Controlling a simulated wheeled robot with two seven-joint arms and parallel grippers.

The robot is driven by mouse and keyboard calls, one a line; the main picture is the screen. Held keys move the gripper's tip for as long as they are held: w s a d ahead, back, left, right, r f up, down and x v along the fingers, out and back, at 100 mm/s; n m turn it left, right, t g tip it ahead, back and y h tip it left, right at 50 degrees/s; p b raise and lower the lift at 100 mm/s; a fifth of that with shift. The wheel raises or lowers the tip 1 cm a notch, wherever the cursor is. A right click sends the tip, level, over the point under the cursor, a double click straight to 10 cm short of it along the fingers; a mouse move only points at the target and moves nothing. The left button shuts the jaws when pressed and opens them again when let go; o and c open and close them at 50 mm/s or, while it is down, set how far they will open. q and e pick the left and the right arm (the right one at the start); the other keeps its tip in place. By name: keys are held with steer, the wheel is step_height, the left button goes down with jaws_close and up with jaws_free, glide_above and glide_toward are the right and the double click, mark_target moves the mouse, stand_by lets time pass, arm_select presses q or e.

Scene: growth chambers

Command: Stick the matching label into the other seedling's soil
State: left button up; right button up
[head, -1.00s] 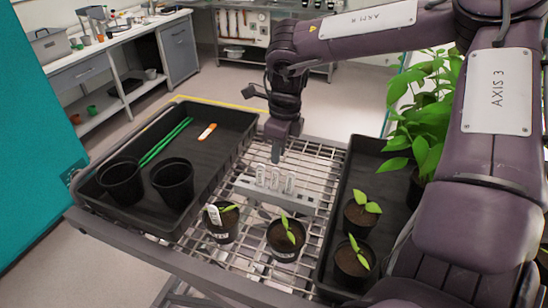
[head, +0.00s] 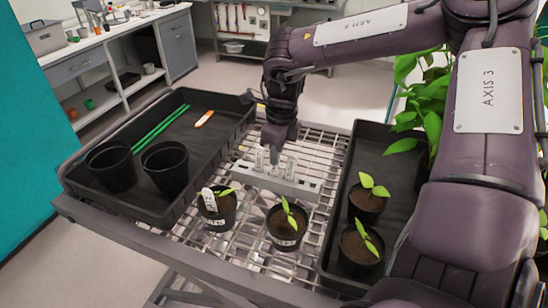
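Two small seedling pots stand on the wire rack of the cart. The left pot (head: 222,216) has a white label (head: 209,200) stuck in its soil beside the leaf. The right pot (head: 286,238) has a seedling (head: 288,213) and a white band with small print, but no label in its soil. Behind them a grey holder (head: 262,180) bears white upright labels (head: 291,167). My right gripper (head: 276,152) points down at the middle of these labels and partly covers them. Its finger gap is too small to make out. My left gripper is out of view.
A black tray (head: 222,145) at left holds two empty pots (head: 165,169), green stakes (head: 160,136) and an orange-and-white tool (head: 204,119).

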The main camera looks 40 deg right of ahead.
jaws_close()
steer(key=shift+s+d+r+p, duration=0.1)
steer(key=shift+r+p, duration=1.05)
steer(key=shift+r, duration=0.4)
steer(key=shift+s+r+p, duration=0.1)
steer(key=shift+r+p, duration=1.05)
steer(key=shift+r, duration=0.35)
